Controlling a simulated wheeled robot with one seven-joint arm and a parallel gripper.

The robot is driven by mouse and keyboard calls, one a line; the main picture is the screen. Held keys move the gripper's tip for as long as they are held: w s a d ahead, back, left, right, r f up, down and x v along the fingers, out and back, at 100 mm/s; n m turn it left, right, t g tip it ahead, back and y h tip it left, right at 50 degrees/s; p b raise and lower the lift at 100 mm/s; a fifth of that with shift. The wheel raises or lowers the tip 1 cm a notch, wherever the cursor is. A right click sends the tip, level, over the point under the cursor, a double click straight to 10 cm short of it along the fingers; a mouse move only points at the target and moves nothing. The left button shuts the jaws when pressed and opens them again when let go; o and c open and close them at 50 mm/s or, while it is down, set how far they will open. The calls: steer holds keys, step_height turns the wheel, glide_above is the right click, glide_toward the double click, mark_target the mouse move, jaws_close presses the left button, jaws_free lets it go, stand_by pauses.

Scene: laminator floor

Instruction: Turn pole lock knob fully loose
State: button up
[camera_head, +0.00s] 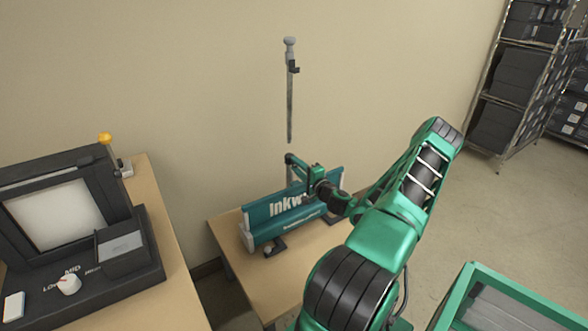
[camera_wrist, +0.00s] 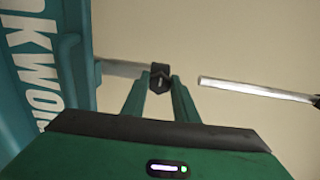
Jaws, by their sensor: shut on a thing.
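A banner stand (camera_head: 290,212) in teal with white lettering stands on a wooden table. Its edge also shows in the wrist view (camera_wrist: 82,90). In the wrist view, a black knob (camera_wrist: 160,77) sits at the end of a short grey pole section (camera_wrist: 122,68) rising from the stand. My gripper (camera_wrist: 160,92) is shut on the knob, one finger on each side. In the head view my gripper (camera_head: 300,166) is at the stand's top edge and hides the knob. An upper pole (camera_head: 289,108) is upright above, its lower end apart from the knob; it also shows in the wrist view (camera_wrist: 255,88).
A dark laminator (camera_head: 130,245) with a white dial (camera_head: 69,284) and a yellow lamp (camera_head: 105,138) stands on the left table. A green bin (camera_head: 478,270) is at the lower right. Shelves with boxes (camera_head: 520,75) stand at the back right. A bare wall is behind the stand.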

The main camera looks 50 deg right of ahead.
steer(key=shift+a+f, duration=0.1)
steer(key=shift+a, duration=0.05)
steer(key=o, duration=1)
steer(key=shift+w, duration=0.1)
steer(key=v, duration=1.1)
steer(key=shift+w, duration=0.1)
